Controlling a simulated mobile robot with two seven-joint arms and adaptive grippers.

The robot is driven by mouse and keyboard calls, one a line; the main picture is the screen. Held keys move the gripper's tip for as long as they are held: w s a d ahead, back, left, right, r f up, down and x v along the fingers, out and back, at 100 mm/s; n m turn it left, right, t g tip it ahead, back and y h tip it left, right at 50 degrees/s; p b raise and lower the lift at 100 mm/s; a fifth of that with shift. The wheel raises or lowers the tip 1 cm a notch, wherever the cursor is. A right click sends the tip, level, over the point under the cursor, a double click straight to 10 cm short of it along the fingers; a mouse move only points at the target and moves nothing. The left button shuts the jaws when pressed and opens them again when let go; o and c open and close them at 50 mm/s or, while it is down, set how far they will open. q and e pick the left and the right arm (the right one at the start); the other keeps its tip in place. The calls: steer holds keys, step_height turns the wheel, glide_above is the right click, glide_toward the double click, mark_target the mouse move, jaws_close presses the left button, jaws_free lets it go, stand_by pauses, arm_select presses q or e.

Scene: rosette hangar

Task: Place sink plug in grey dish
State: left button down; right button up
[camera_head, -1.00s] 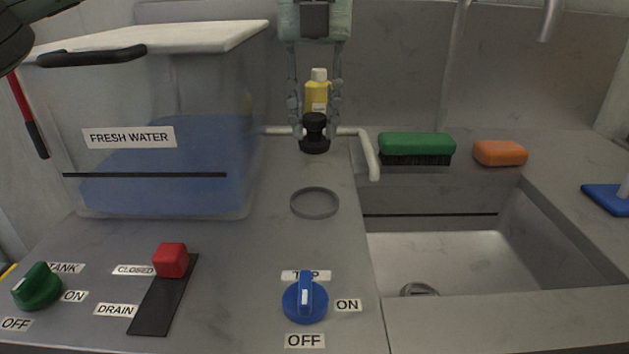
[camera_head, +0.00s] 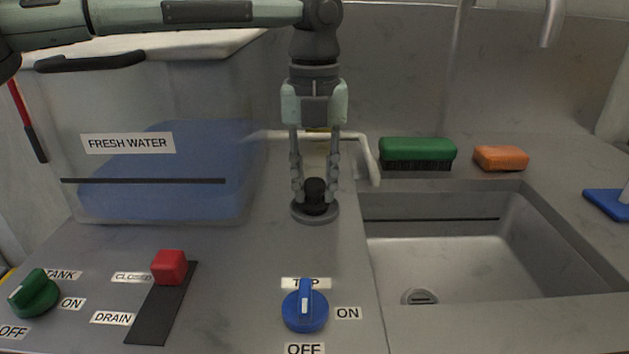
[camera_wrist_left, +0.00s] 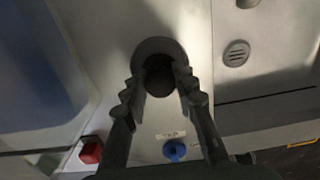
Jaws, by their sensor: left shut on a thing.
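The black sink plug (camera_head: 315,190) is between the fingertips of my left gripper (camera_head: 315,188), which is shut on its knob. The plug is upright, at the round grey dish (camera_head: 315,216) on the counter. The dish's rim shows around and below the plug's base; I cannot tell whether the plug touches the bottom. In the left wrist view the dark plug (camera_wrist_left: 159,80) sits between the fingers, with the dish rim (camera_wrist_left: 158,44) around it. My right gripper is not in view.
The fresh water tank (camera_head: 150,190) stands to the left. The blue tap knob (camera_head: 305,310) and red drain lever (camera_head: 169,267) are in front. A sink (camera_head: 450,265), green brush (camera_head: 417,150) and orange sponge (camera_head: 501,158) are to the right. A pale pipe (camera_head: 366,160) runs close behind the gripper.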

mark_target(314, 181)
arm_select(q)
steer(key=shift+f, duration=0.15)
steer(key=c, duration=1.2)
jaws_free()
step_height(314, 181, up, 12)
